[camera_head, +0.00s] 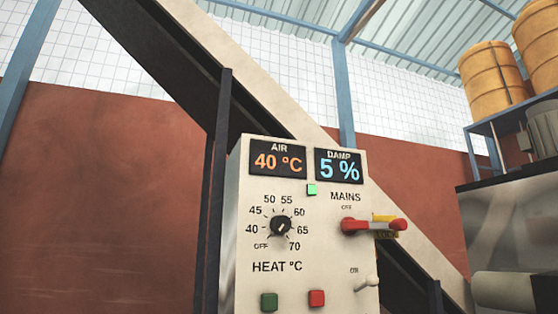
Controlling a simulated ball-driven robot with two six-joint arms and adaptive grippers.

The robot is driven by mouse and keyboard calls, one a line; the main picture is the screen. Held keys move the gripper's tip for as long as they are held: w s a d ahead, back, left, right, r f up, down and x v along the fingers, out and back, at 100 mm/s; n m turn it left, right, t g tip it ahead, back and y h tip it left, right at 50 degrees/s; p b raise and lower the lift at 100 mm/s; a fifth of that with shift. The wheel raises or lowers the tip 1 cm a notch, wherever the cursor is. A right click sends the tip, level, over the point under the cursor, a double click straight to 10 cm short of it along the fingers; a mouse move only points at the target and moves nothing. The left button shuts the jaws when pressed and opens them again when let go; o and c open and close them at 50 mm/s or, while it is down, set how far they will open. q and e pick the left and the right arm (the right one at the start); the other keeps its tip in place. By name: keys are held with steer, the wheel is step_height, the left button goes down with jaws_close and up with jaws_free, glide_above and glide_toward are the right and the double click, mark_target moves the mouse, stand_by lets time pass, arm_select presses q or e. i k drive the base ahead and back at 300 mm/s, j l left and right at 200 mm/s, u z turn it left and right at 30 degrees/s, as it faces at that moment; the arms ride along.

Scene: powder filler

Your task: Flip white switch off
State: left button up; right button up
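The white switch (366,284) is a small toggle low on the right side of the control panel (255,215). Its lever tip points up and to the right, near a small "ON" label above it. Any label below the switch is out of the frame. Neither of my grippers shows in the head view, so nothing of mine is near or touching the switch.
A red mains handle (365,225) lies roughly level above the switch, with yellow parts behind it. A black heat dial (281,226), a green button (269,301) and a red button (316,298) are on the left. A cream cylinder (504,291) stands out at right.

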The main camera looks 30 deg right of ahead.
mark_target(371, 280)
steer(key=z, duration=1.55)
